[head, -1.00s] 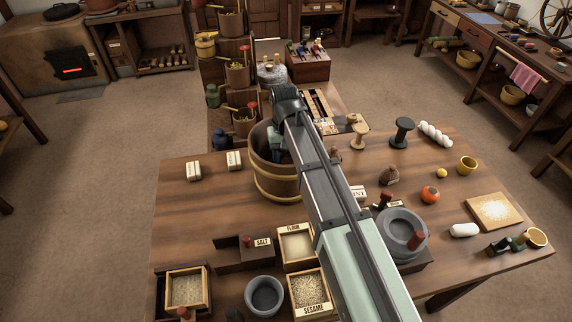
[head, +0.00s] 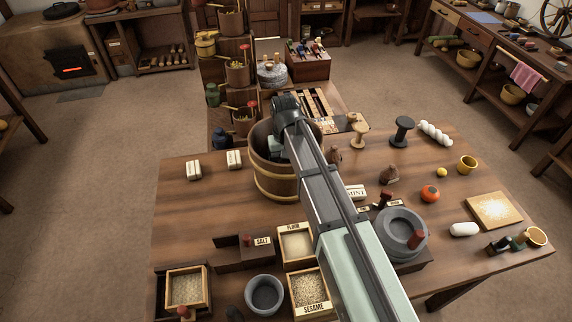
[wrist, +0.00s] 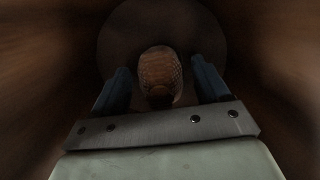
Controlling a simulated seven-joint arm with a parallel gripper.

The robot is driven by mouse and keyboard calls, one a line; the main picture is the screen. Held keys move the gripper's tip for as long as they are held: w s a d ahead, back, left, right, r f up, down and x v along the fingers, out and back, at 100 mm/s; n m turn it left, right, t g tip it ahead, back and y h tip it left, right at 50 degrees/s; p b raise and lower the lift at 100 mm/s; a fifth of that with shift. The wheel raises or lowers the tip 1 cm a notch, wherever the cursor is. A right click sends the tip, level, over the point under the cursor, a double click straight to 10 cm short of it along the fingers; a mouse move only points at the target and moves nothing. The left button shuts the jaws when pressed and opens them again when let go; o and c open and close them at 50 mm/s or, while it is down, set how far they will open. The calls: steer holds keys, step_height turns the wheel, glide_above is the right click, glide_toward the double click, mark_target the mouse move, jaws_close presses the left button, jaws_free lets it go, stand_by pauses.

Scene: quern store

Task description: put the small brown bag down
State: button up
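My gripper (wrist: 160,72) points down inside the wooden bucket (head: 277,188) on the near table. In the wrist view its two blue fingers stand apart, on either side of a small brown thing with a netted surface, which looks like the small brown bag (wrist: 158,68). A narrow dark gap shows between each finger and it. A dark round surface, seemingly the bucket's bottom (wrist: 115,35), lies behind it. In the head view the bucket wall and my arm hide the fingers and this bag. Other small brown bags (head: 390,175) (head: 334,154) stand on the table.
The bucket's wall surrounds my gripper closely. Right of it are a mint label (head: 356,192), spools (head: 403,131) and a grey quern (head: 402,232). In front are a flour box (head: 297,246) and a sesame box (head: 310,290). The table's left part is mostly bare.

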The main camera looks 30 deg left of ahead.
steer(key=shift+r, duration=0.1)
steer(key=r, duration=0.8)
steer(key=w+a+r, duration=0.1)
steer(key=r, duration=0.3)
stand_by(0.4)
